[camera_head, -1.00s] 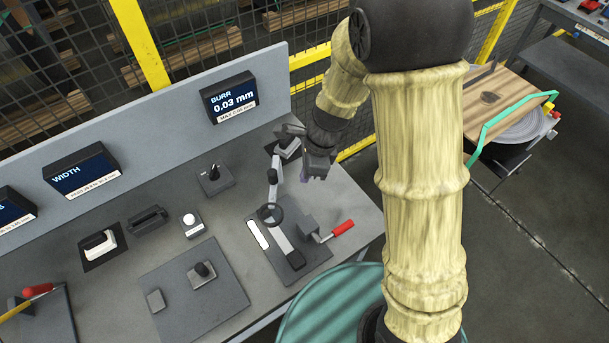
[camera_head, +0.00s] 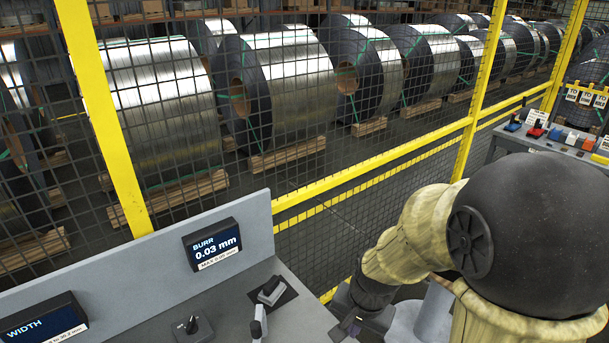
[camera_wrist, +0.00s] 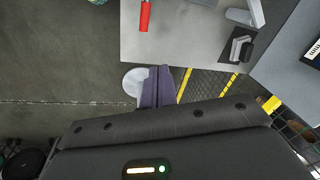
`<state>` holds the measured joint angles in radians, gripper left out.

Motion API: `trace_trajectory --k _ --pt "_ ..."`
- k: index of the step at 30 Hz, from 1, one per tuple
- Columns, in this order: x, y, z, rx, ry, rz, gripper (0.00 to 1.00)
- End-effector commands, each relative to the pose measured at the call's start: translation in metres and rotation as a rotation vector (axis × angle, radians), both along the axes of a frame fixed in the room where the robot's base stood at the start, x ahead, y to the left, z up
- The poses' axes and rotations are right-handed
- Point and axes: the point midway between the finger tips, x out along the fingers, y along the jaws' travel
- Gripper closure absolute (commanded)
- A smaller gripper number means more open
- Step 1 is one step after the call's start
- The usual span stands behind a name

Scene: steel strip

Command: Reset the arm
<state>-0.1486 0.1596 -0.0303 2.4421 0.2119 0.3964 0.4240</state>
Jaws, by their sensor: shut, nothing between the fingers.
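My arm shows at the lower right of the head view. My gripper (camera_head: 352,324) is partly in view at the bottom edge, by the right edge of the bench. In the wrist view, the purple-grey fingers (camera_wrist: 157,88) are together with nothing between them. They show over the floor, just below the bench edge in the picture. Nothing is carried.
The grey bench (camera_head: 305,325) holds a burr display (camera_head: 212,245), a width display (camera_head: 45,322) and a small knob box (camera_head: 188,328). A red handle (camera_wrist: 145,15) lies near the bench edge. Yellow-framed mesh fence (camera_head: 375,165) stands behind, with steel coils (camera_head: 300,85) beyond.

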Motion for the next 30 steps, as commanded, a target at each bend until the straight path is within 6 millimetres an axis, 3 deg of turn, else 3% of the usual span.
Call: trace_trajectory --k 3,9,30 --pt "-0.016 -0.028 0.007 -0.086 -0.067 0.237 1.0" --pt "-0.03 -0.054 0.013 -0.179 -0.111 0.462 1.0" --pt "-0.031 -0.054 0.014 -0.184 -0.112 0.475 1.0"
